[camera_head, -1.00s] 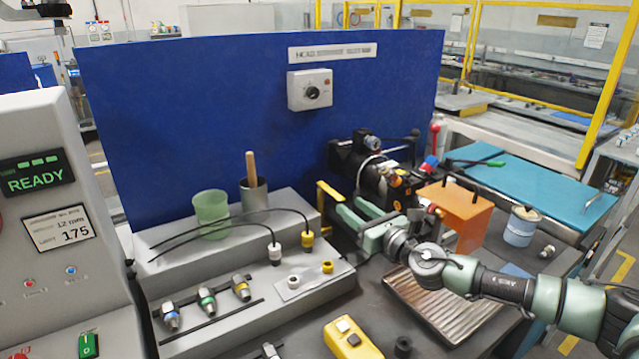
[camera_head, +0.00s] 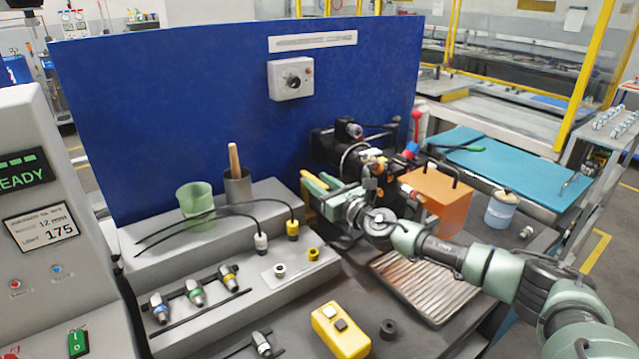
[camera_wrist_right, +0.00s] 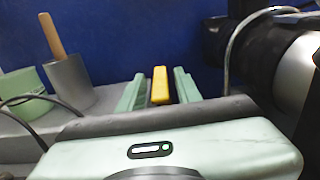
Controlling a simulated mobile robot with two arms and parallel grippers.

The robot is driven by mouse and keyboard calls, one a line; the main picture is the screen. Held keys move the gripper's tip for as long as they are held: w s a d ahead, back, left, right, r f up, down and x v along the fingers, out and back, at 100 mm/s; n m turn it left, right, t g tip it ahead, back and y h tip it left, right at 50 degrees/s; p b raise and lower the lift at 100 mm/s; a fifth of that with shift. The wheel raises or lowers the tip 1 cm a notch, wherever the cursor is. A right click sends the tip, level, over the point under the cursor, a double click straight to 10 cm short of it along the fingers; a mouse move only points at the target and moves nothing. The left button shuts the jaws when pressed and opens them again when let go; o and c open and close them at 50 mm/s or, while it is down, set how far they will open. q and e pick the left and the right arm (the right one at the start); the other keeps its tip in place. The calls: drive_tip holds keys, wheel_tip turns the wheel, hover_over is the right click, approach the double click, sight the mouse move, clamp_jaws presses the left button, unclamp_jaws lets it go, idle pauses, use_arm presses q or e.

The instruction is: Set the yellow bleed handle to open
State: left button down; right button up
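The yellow bleed handle (camera_head: 306,207) is at the left end of the black machine (camera_head: 338,150), partly hidden by my right gripper in the head view. My right gripper (camera_head: 314,184) reaches in from the right at the handle. In the right wrist view the yellow handle (camera_wrist_right: 160,85) stands upright between the two green fingers (camera_wrist_right: 160,92). A gap shows on each side of it, so the gripper is open and not shut on it. My left gripper is not in view.
A grey stepped stand (camera_head: 220,296) with cables and fittings lies left of the handle. A green cup (camera_head: 195,200) and a metal cup (camera_head: 238,188) stand on its upper step. A blue panel (camera_head: 180,100) rises behind. An orange box (camera_head: 436,202) and ribbed tray (camera_head: 425,288) are to the right.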

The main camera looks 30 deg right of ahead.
clamp_jaws()
idle(1.2)
